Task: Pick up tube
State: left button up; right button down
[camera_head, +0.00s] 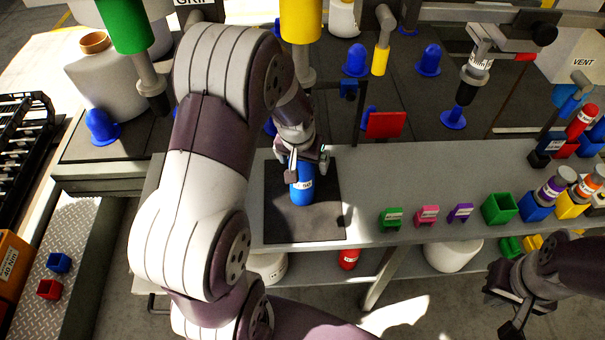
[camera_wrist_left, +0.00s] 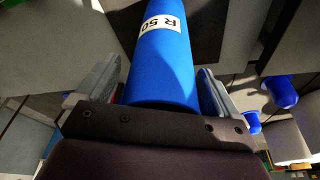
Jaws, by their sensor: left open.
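A blue tube (camera_head: 302,184) with a white label stands on a black mat (camera_head: 290,226) on the grey bench. It fills the middle of the left wrist view (camera_wrist_left: 162,70), where its label reads "R 50". My left gripper (camera_head: 305,164) is open at the tube's upper part. In the left wrist view its two fingers lie on either side of the tube, with a narrow gap visible on the right. My right gripper (camera_head: 500,303) looks open and empty, off the bench's front at the lower right.
Small green (camera_head: 391,217), pink (camera_head: 427,215) and purple (camera_head: 460,213) holders stand right of the mat. A green box (camera_head: 499,208) and several holders with tubes stand farther right. A red plate (camera_head: 385,125) and blue cones (camera_head: 355,60) are behind.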

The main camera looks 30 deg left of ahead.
pick_arm(q)
jog(key=shift+s+r, duration=0.1)
jog(key=c, duration=1.5)
jog(key=s+d, duration=0.3)
jog(key=s, duration=0.2)
jog(key=s+d+r+b, duration=0.1)
jog(key=s+d, duration=0.2)
jog(key=s, duration=0.2)
jog(key=s+d, duration=0.3)
jog(key=s, duration=0.2)
jog(key=shift+s+d+r, duration=0.2)
jog(key=shift+r, duration=0.05)
jog(key=shift+w+r+p, duration=0.1)
jog(key=shift+r+p, duration=0.4)
jog(key=shift+r, duration=0.2)
